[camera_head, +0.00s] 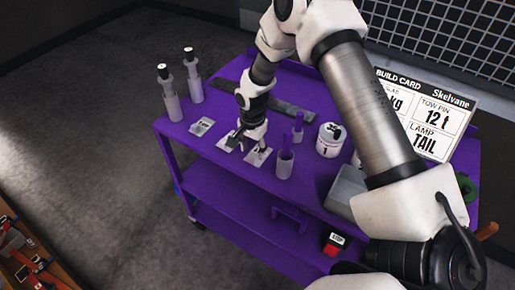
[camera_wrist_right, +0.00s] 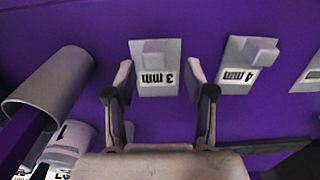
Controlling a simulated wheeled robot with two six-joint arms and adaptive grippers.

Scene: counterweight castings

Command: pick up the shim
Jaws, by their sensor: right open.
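Several flat pale shims with raised blocks lie in a row on the purple cart top. The "3 mm" shim (camera_wrist_right: 158,72) shows in the right wrist view and is the right-hand one (camera_head: 259,156) in the head view. The "4 mm" shim (camera_wrist_right: 246,62) lies beside it, also in the head view (camera_head: 229,142). Another shim (camera_head: 202,127) lies further left. My right gripper (camera_head: 250,143) is open and empty over the row. In the right wrist view its fingers (camera_wrist_right: 159,72) appear on either side of the "3 mm" shim. My left gripper is not in view.
A grey cup (camera_head: 285,164) with a purple rod stands close right of the gripper. A white tub (camera_head: 330,140) and a grey box (camera_head: 346,192) are further right. Two grey bottles (camera_head: 180,88) stand at the left. A dark bar (camera_head: 285,108) lies behind.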

